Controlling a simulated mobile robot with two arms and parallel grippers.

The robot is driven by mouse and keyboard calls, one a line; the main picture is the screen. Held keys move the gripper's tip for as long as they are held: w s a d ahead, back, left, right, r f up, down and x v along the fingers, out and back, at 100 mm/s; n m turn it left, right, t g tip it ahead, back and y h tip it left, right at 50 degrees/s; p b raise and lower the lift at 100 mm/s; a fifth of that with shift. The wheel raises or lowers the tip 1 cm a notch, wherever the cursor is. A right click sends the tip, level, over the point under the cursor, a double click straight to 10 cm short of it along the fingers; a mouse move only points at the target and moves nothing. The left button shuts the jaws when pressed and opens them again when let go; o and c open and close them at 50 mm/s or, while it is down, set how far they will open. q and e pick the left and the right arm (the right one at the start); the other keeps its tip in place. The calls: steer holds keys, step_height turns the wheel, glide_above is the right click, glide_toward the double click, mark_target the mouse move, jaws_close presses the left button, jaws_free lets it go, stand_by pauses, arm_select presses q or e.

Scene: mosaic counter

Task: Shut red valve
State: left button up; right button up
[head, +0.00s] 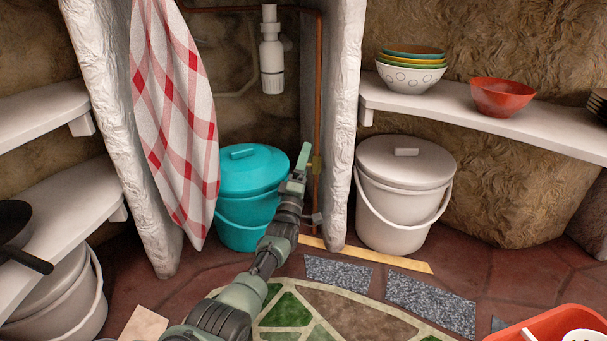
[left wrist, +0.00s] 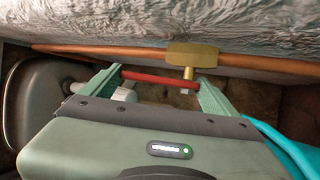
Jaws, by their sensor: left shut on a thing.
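The red valve has a brass body (left wrist: 192,55) on a copper pipe and a red bar handle (left wrist: 160,79). In the left wrist view the handle lies roughly along the pipe, with the brass stem near its right end. My left gripper (left wrist: 160,82) is shut on the handle, one finger at each end. In the head view the brass body (head: 317,165) shows beside my left gripper (head: 302,186), and the handle is hidden by it. My right gripper is not in view.
The copper pipe (head: 319,90) runs down beside a rough white wall edge (head: 343,130). A turquoise lidded bucket (head: 245,185) stands left of the gripper, with a checked cloth (head: 175,110) hanging nearby. A white bucket (head: 400,190) stands right of the wall.

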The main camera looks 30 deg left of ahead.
arm_select(q)
steer(key=shift+f+m+t, duration=0.25)
steer(key=shift+m+t, duration=0.15)
steer(key=shift+t, duration=0.1)
steer(key=shift+s+d+t+h, duration=0.15)
steer(key=shift+t+h, duration=0.15)
steer(key=o, duration=1.8)
steer(key=shift+p+v, duration=1.95)
steer(key=shift+v, duration=2)
